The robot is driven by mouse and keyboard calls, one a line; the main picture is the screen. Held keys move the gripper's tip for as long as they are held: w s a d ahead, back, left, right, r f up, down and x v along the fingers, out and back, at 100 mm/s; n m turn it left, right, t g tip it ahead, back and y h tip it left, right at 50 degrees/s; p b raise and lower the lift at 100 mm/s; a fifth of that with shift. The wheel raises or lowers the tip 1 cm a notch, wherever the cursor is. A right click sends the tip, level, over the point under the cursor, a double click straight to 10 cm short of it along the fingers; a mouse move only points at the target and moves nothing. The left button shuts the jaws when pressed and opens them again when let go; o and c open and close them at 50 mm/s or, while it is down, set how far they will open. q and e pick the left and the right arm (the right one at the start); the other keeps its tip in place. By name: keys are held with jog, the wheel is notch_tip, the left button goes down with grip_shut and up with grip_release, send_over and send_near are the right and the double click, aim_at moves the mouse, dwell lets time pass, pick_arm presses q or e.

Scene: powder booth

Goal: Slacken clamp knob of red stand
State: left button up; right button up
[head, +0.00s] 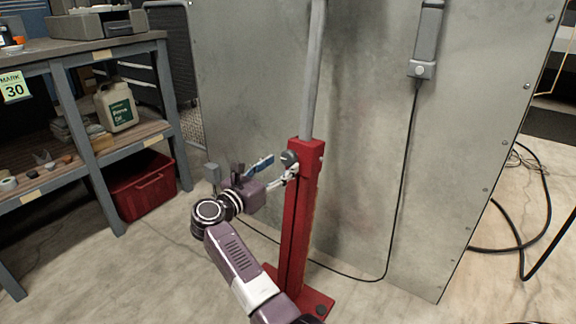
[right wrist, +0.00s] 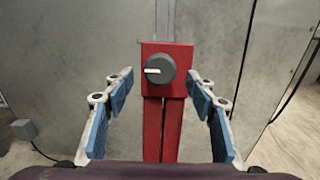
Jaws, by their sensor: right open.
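The red stand (head: 303,200) stands upright on the floor, with a grey pole (head: 314,75) rising from its top. Its dark round clamp knob (head: 289,158) is on the left side near the top. In the right wrist view the knob (right wrist: 160,69) faces the camera, with a white mark pointing left, on the red block (right wrist: 180,50). My right gripper (head: 278,172) is open, its blue-padded fingers spread to either side of the stand in the wrist view (right wrist: 160,100). The knob lies between and beyond the fingertips, and nothing is held. My left gripper is not in view.
A large grey metal panel (head: 250,90) stands behind the stand. A workbench with shelves (head: 100,150) is at left, with a red crate (head: 145,190) beneath. A black cable (head: 403,160) hangs down the panel onto the floor.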

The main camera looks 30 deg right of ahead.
aim_at(286, 161)
jog(key=shift+b+x, duration=0.4)
jog(key=shift+x, duration=1.75)
jog(key=shift+c, duration=0.5)
jog(key=c, duration=1.1)
